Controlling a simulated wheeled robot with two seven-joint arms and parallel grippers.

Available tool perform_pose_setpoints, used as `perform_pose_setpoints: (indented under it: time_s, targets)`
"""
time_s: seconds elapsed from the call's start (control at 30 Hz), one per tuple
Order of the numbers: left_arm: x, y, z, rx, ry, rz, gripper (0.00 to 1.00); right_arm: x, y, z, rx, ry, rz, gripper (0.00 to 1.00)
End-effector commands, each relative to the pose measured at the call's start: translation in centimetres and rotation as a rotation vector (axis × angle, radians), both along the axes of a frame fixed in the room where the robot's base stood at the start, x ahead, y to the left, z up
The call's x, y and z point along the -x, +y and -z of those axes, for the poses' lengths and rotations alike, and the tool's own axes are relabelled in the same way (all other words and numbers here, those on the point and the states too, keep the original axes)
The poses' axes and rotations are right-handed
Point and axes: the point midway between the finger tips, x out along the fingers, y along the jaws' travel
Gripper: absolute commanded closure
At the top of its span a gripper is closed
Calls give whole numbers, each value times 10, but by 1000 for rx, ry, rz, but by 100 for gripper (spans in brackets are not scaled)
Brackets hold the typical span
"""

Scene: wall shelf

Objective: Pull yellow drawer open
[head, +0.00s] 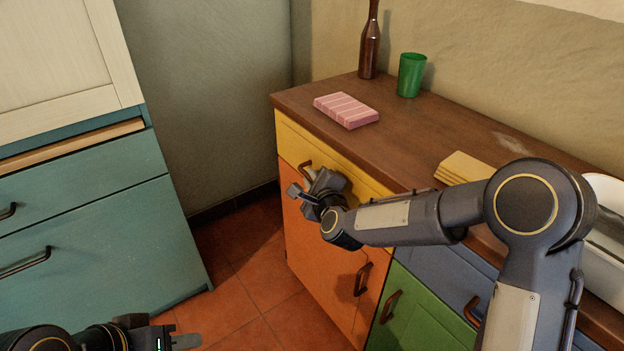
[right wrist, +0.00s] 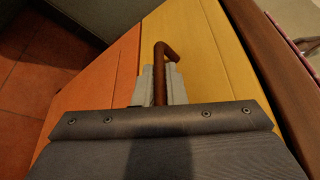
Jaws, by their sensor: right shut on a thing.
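The yellow drawer (head: 340,163) is at the top of the cabinet, under the brown countertop. Its front also shows in the right wrist view (right wrist: 202,60) and looks flush with the cabinet. My right gripper (head: 307,181) is at the drawer's left part, shut on the brown drawer handle (right wrist: 160,70). In the right wrist view its pale fingers stand on both sides of the handle. The gripper and wrist hide part of the drawer front in the head view. My left gripper (head: 185,341) is low at the bottom left, away from the cabinet; its fingers are too cut off to judge.
An orange door (head: 315,235) is below the yellow drawer, with blue and green fronts to its right. A pink package (head: 346,109), a green cup (head: 411,75) and a brown bottle (head: 370,45) stand on the countertop. A teal cabinet (head: 90,225) is at left; tiled floor between is clear.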

Motion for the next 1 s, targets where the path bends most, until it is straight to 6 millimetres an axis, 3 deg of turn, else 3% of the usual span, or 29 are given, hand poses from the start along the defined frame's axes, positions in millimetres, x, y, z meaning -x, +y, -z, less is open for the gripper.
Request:
perform_pose_setpoints:
  time_s: [0.17,0.37,1.0]
  targets:
    - [0,0,1,0,0,0,64,2,3,1,-1,1,-1,100]
    - [0,0,7,0,0,0,64,19,27,2,-2,1,-6,100]
    - [0,0,33,0,0,0,64,128,175,3,2,2,-7,100]
